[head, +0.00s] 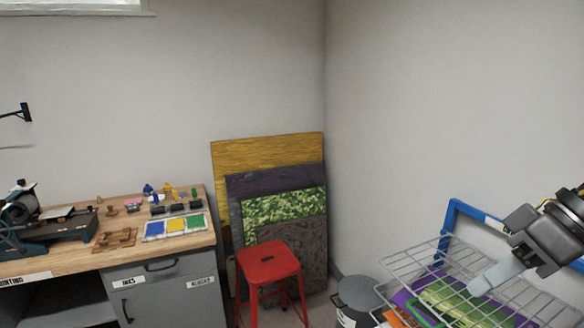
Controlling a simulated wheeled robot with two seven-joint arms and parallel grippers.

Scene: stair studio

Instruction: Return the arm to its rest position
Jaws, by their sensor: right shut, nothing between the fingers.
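My right gripper (480,286) comes in from the right edge, tilted down to the left. Its fingers are shut and empty. They appear in front of or above a wire rack (408,264); I cannot tell how far apart they are, or whether they touch. My left gripper is not in view.
A blue frame (451,222) stands behind the rack, and colourful sheets (455,300) lie in it. A red stool (268,266) and a grey bin (357,295) stand left of it. Boards (268,152) lean in the corner. A wooden-topped workbench (60,262) holds a press (38,232).

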